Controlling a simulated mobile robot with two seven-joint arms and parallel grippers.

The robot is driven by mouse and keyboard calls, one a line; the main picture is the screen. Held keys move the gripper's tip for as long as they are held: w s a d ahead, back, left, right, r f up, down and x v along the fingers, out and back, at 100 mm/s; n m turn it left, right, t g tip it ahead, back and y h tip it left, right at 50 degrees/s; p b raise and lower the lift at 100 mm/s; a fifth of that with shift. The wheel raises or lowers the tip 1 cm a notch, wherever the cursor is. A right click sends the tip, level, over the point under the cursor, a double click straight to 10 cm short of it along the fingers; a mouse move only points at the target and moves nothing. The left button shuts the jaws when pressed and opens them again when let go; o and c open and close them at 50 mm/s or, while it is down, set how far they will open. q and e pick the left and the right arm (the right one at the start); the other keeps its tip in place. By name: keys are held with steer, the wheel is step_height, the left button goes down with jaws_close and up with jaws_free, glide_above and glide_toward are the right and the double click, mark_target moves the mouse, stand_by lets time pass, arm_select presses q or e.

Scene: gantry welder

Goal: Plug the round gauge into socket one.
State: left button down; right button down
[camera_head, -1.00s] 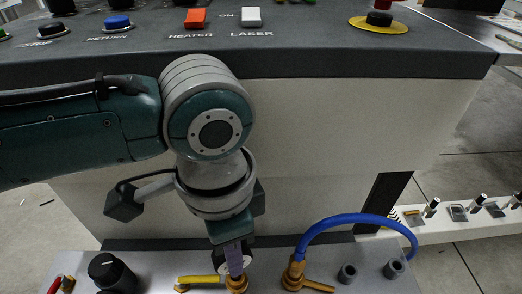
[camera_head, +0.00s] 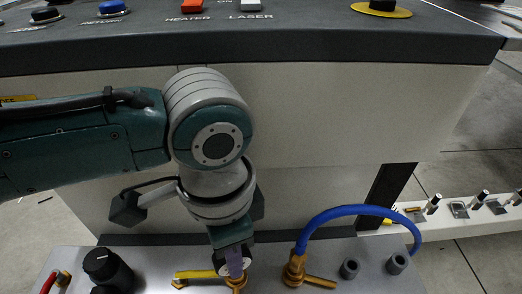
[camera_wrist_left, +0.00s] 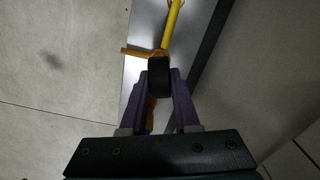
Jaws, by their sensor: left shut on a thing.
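My left gripper (camera_head: 235,264) points down over the grey bench plate, its purple fingers shut on the round gauge. The gauge (camera_head: 222,268) shows as a small dark and pale rim behind the fingers in the head view. In the left wrist view its dark body (camera_wrist_left: 159,75) sits between the fingertips of the gripper (camera_wrist_left: 160,88). A brass fitting (camera_head: 237,283) is directly below the fingers; I cannot tell whether the gauge is seated in it. Two grey round sockets (camera_head: 349,269) (camera_head: 397,264) stand to the right; no socket number is readable. My right gripper is out of view.
A yellow-handled valve (camera_head: 195,274) lies close left of the gripper. A blue hose (camera_head: 345,211) arches from a brass fitting (camera_head: 293,270) on the right. A black knob (camera_head: 101,264) stands at the left. The control panel (camera_head: 240,45) overhangs behind the arm.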

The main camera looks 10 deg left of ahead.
arm_select(q)
steer(key=shift+f, duration=0.2)
steer(key=c, duration=0.6)
jaws_free()
steer(key=shift+o, duration=0.2)
steer(key=shift+r, duration=0.1)
step_height(320, 180, up, 9)
steer(key=p, duration=0.4)
steer(key=shift+r, duration=0.2)
steer(key=s+d+r+n+t+h+p, duration=0.15)
steer(key=s+r+p, duration=0.25)
steer(key=r+p, duration=0.5)
steer(key=s+r+n+t+h+p, duration=0.1)
steer(key=s+r+n+h+p, duration=0.15)
steer(key=r+p, duration=0.6)
steer(key=s+a+r+n+t+y+p, duration=0.1)
steer(key=s+a+r+n+y+p, duration=0.4)
steer(key=a+r+p, duration=0.45)
step_height(320, 180, up, 36)
steer(key=a+h+p, duration=0.1)
steer(key=p, duration=3.3)
steer(key=shift+s+a, duration=0.15)
steer(key=shift+s, duration=0.2)
